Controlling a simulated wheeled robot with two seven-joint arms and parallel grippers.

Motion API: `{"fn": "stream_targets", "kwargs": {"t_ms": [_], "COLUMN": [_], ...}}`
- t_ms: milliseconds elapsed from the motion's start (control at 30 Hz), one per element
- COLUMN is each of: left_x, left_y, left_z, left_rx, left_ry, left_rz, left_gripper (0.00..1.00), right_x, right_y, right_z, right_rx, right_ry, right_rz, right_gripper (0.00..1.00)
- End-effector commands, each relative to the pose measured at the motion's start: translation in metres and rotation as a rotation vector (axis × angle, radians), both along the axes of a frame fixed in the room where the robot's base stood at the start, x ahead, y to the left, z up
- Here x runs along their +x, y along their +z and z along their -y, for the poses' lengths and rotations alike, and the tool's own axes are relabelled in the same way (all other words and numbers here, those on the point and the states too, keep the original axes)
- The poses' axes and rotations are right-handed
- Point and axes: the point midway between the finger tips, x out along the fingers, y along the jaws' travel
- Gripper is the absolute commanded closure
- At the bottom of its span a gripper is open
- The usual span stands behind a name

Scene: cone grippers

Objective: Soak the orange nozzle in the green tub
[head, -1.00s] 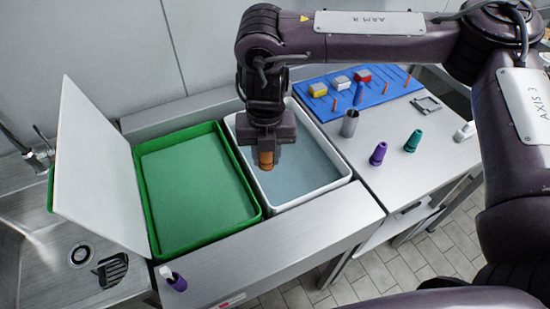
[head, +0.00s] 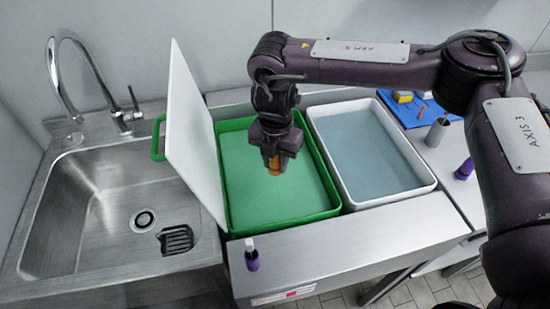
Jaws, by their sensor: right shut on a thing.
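The orange nozzle (head: 274,165) is held in my right gripper (head: 272,156), which is shut on it and points down. Only the lower part of the nozzle shows. The gripper hangs over the green tub (head: 334,192), above the greenish liquid (head: 285,199); the nozzle appears to be above the surface, though its exact height is hard to tell. A white lid-like panel (head: 193,130) stands tilted at the tub's left side. My left gripper is not in view.
A white tub (head: 432,185) with bluish liquid stands to the right. A steel sink (head: 120,220) with a tap (head: 65,85) lies to the left. A purple and white bottle (head: 251,256) stands on the front ledge. A blue mat (head: 425,108), a grey cup (head: 437,132) and a purple nozzle (head: 465,169) are at right.

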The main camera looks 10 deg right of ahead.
Motion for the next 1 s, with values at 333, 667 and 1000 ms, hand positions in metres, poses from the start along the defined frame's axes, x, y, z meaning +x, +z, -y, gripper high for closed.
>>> {"fn": "stream_targets", "kwargs": {"t_ms": [333, 667, 1000], "left_x": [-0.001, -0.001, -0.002], "left_y": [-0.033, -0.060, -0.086], "left_z": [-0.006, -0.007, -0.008], "left_rx": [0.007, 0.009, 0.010], "left_ry": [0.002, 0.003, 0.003], "left_rz": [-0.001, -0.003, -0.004], "left_gripper": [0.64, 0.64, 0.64], "right_x": [0.000, 0.000, 0.000], "right_y": [-0.040, -0.073, -0.105], "right_z": [0.000, 0.000, -0.001], "right_rx": [0.000, 0.000, 0.001], "right_ry": [0.001, 0.002, 0.003], "right_rz": [0.000, 0.000, 0.001], "right_gripper": [0.95, 0.95, 0.95]}}
